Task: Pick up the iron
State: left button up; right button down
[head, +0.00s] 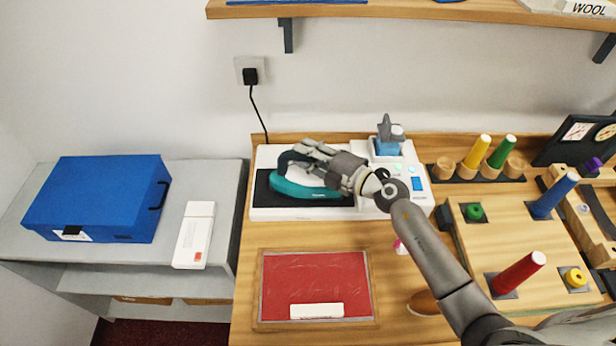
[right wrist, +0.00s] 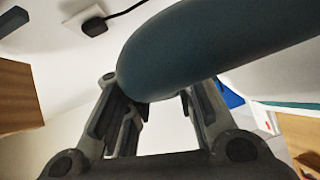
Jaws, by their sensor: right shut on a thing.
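The iron (head: 300,190) is teal with a dark handle section. It is at the left part of a white station (head: 262,211), over its black pad (head: 263,188); whether it touches the pad I cannot tell. My right gripper (head: 305,160) reaches in from the right and is shut on the iron's handle. In the right wrist view the handle (right wrist: 200,50) runs between the fingers of the gripper (right wrist: 155,95). The fingers and wrist hide part of the iron's top. My left gripper is not in view.
A blue spray bottle (head: 387,146) stands at the station's back right. A red mat (head: 315,275) lies in front. A blue case (head: 100,195) and a white box (head: 194,235) are on the grey shelf at left. Thread cones (head: 502,151) stand at right. A cord hangs from the wall socket (head: 250,72).

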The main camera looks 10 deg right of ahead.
jog(key=shift+r, duration=0.15)
dwell(0.3)
jog(key=shift+r, duration=0.1)
